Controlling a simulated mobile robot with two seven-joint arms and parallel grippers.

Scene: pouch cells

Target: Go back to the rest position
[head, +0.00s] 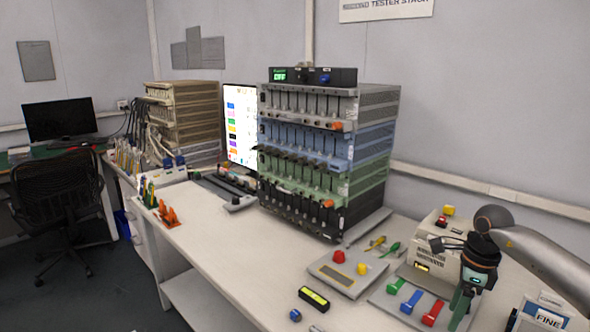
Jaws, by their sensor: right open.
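My right gripper (462,308) points down at the lower right, its arm coming in from the right edge. It is open, and I see nothing held between its fingers. It is over or beside the right end of a grey tray (384,301) on the bench. Green (396,286), blue (411,301) and red (433,312) pieces lie in that tray, to the left of the gripper. I cannot tell from this view how high the fingertips are above the bench. My left gripper is out of view.
The tester stack (325,185) stands on the white bench (215,250). A grey plate with red and yellow knobs (336,278), a yellow-black block (314,299), a beige box (432,262) and a "FINE" box (541,318) surround the arm.

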